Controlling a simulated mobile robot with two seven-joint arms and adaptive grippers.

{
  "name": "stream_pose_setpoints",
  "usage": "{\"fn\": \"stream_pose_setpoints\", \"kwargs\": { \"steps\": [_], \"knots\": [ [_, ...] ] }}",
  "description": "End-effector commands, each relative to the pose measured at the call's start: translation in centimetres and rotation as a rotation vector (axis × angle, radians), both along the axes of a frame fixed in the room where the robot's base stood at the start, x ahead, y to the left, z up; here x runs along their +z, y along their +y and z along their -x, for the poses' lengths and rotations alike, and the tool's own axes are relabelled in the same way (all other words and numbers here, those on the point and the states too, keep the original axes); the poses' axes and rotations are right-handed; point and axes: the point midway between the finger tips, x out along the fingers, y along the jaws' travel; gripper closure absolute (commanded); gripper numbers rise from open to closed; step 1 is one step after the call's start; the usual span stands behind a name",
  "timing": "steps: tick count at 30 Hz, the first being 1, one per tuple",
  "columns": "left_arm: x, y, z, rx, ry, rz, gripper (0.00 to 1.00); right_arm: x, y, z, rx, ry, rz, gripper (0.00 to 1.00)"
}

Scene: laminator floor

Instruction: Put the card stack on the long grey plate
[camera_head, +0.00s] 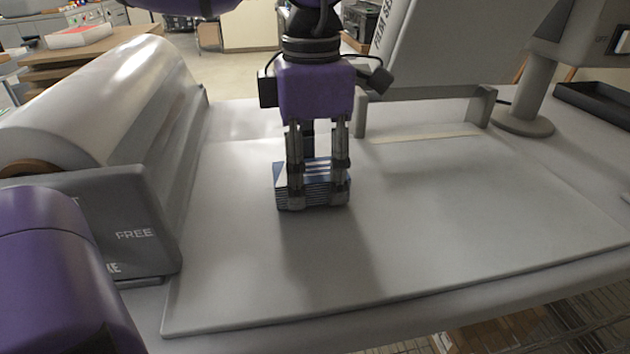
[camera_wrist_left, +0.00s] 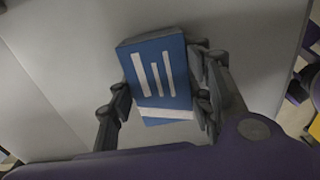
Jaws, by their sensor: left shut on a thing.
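The card stack (camera_head: 319,193) is a small block of blue and white cards. It sits between the two fingers of my left gripper (camera_head: 318,182), which is shut on it. In the left wrist view the stack (camera_wrist_left: 158,75) shows a blue face with white stripes, and the fingers press on its two sides. The long grey plate (camera_head: 450,230) is a wide flat board under the stack. The stack is over the left-middle part of the plate, low and close to its surface. I cannot tell whether it touches. My right gripper is out of view.
A large roll of film (camera_head: 100,100) in a grey holder (camera_head: 120,215) stands along the plate's left side. A grey machine panel (camera_head: 440,50) on feet rises behind the plate. A round-based stand (camera_head: 523,122) and a black tray (camera_head: 595,100) are at the back right. The plate's right half is clear.

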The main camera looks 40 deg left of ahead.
Motion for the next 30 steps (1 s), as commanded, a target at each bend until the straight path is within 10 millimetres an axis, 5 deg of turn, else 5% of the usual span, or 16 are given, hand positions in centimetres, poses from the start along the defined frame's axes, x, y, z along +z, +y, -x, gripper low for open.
{"fn": "stream_pose_setpoints", "kwargs": {
  "steps": [12,13,17,30],
  "knots": [
    [-0.7,0.0,0.0,0.0,-0.003,0.0,0.84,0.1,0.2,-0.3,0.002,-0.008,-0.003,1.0],
    [-0.6,0.0,0.0,0.001,-0.003,0.0,0.51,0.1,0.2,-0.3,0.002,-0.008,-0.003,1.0],
    [-0.5,0.0,0.0,0.0,-0.003,0.0,0.35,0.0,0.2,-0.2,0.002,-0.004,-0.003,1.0],
    [0.5,0.0,-0.1,0.0,-0.005,-0.001,0.35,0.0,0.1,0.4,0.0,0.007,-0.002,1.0]
  ]
}}
